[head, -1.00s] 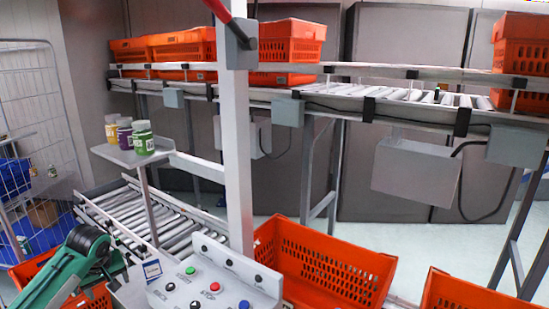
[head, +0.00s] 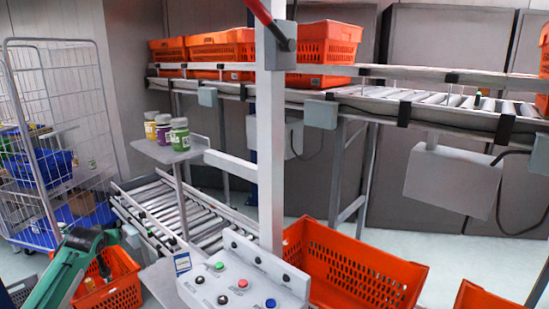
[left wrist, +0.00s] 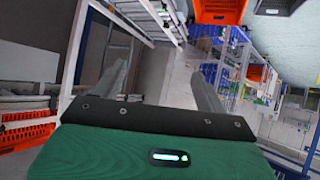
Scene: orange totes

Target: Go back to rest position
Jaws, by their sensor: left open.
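My left gripper (left wrist: 160,78) shows in the left wrist view with its two grey fingers spread apart. Nothing is between them. In the head view only my green left arm shows at the lower left, in front of an orange tote; I cannot make out its fingers there. My right gripper is in neither view.
A control panel (head: 240,280) with coloured buttons stands at the bottom centre beside a white post (head: 270,150). Orange totes (head: 355,265) stand at the lower right. A shelf (head: 200,147) holds several jars. A wire cage cart (head: 60,130) stands at the left.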

